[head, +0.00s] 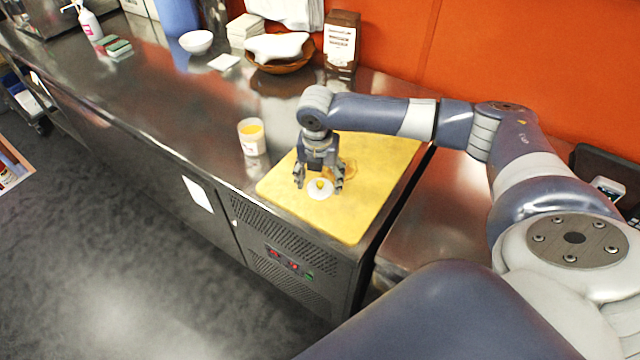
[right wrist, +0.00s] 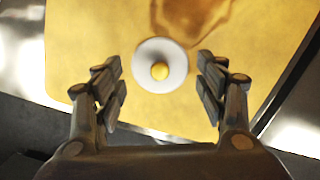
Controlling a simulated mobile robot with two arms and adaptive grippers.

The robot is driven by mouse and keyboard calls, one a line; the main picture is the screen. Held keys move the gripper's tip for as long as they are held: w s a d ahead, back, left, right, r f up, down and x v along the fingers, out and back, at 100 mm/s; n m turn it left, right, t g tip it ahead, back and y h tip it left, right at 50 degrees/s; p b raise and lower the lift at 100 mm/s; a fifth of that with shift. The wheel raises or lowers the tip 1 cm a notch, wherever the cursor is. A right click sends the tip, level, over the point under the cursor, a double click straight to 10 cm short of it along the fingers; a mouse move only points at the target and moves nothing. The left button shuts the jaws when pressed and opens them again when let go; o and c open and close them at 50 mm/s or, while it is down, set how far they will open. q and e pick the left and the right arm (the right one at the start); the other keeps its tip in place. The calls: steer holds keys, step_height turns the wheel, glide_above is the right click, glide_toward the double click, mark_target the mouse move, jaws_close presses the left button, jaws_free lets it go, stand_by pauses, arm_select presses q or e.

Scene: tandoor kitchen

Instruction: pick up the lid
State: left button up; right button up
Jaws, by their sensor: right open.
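In the right wrist view the lid (right wrist: 160,66) shows from above, a little beyond and between my fingertips. My right gripper (head: 319,184) is open and empty, pointing down just above the lid; it also shows in the right wrist view (right wrist: 160,84), with one finger to each side. I cannot tell the exact height gap. My left gripper is not in view.
A white cup with yellow content (head: 252,137) stands left of the board. A brown stain (right wrist: 205,15) marks the board beyond the lid. A wooden bowl (head: 281,66), white bowl (head: 196,42) and brown box (head: 341,42) stand at the back. The counter's left middle is clear.

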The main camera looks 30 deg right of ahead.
steer(key=shift+w+d+f, duration=0.1)
steer(key=shift+f, duration=0.5)
steer(key=c, duration=1.5)
steer(key=shift+s, duration=0.2)
steer(key=shift+c, duration=0.2)
